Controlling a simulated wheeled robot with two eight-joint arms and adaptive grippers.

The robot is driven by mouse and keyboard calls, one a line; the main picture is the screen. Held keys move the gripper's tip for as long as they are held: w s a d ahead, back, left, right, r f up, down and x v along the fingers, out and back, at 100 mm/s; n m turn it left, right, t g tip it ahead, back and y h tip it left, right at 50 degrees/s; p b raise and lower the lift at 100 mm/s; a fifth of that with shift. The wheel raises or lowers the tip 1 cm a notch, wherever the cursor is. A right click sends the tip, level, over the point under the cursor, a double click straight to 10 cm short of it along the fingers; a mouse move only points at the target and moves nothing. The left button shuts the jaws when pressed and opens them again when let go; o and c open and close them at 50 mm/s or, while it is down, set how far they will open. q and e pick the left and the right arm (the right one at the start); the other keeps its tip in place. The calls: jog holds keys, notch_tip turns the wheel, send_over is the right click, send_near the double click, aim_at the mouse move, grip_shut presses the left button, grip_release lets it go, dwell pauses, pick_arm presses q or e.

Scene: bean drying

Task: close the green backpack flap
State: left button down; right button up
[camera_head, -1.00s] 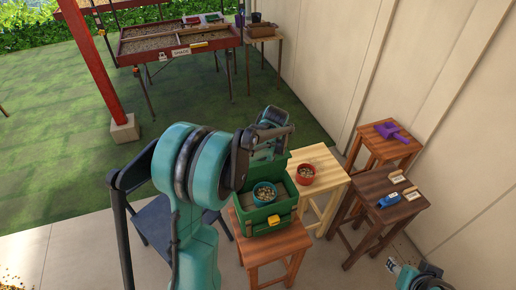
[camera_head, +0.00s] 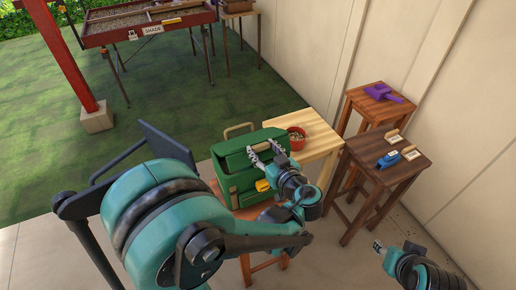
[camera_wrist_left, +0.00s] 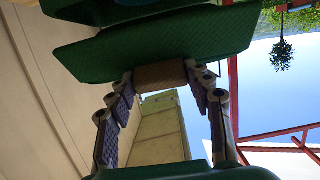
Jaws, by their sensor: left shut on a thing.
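The green backpack (camera_head: 232,177) stands upright on a reddish wooden stool. Its flap (camera_head: 240,149) lies over the top opening, and I cannot tell whether its front edge is flush with the body. A yellow buckle (camera_head: 262,185) shows on the backpack's front. The bowl inside is hidden. My right gripper (camera_head: 378,247) is low at the right, away from the backpack.
A red pot (camera_head: 297,143) stands on the pale stool (camera_head: 318,140) just behind the backpack. A dark blue chair (camera_head: 166,144) is at the left.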

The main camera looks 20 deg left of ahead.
pick_arm(q)
notch_tip(320, 180, down, 9)
jog(key=s+d+b, duration=0.2)
jog(key=b, duration=0.5)
jog(key=shift+f+b, duration=0.2)
jog(key=shift+b, duration=0.15)
jog(key=c, duration=0.6)
grip_release()
jog(key=shift+w, duration=0.15)
jog(key=shift+c, duration=0.2)
jog(key=v, duration=1.2)
jog(key=shift+r, duration=0.1)
